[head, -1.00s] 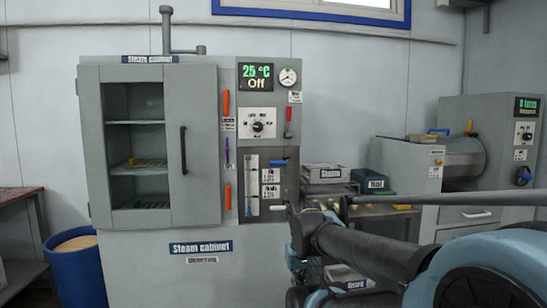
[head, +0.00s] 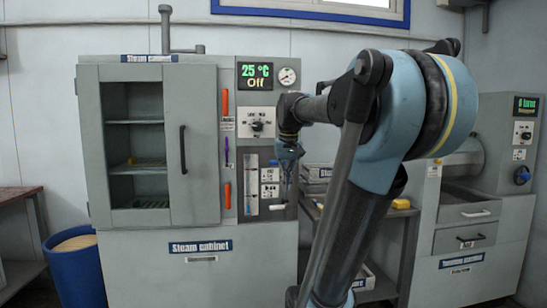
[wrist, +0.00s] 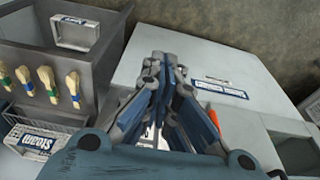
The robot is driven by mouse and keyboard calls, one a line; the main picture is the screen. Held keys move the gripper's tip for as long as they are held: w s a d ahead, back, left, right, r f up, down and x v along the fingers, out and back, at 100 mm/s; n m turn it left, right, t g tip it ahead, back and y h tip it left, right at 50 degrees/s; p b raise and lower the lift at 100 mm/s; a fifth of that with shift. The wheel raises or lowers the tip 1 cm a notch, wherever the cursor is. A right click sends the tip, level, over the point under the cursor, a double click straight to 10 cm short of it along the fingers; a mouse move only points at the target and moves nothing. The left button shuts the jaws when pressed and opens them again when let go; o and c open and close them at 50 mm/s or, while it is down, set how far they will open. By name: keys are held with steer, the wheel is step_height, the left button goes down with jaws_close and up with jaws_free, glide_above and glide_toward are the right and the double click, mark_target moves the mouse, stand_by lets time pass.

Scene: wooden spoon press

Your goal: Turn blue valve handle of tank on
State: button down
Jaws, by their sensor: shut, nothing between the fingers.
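The tank's sight gauge (head: 252,188) is a narrow clear column on the steam cabinet's control panel. The blue valve handle (head: 274,162) is a small bar at its top right, partly hard to make out beside my gripper. A white handle (head: 277,207) sits at the gauge's lower right. My gripper (head: 289,176) is in front of the panel's right edge, right of the blue handle, and points downward. Its fingers are shut and empty, also in the wrist view (wrist: 166,62). I cannot tell whether it touches the handle; the wrist view does not show the handle clearly.
The steam cabinet (head: 200,262) has a closed glass door (head: 138,150) left of the panel. A side table (head: 404,222) and tempering machine (head: 470,265) are at right. A blue bin (head: 75,275) is at lower left.

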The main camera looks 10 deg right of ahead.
steer(key=w+r, duration=0.6)
steer(key=w, duration=0.1)
steer(key=w+r, duration=0.7)
steer(key=w, duration=0.1)
steer(key=w+r, duration=0.6)
steer(key=w, duration=0.2)
steer(key=shift+a+r, duration=0.1)
steer(key=shift+r, duration=0.25)
steer(key=w+f, duration=0.1)
steer(key=f, duration=0.3)
steer(key=w+f, duration=0.1)
steer(key=f, duration=0.8)
steer(key=shift+w+f, duration=0.4)
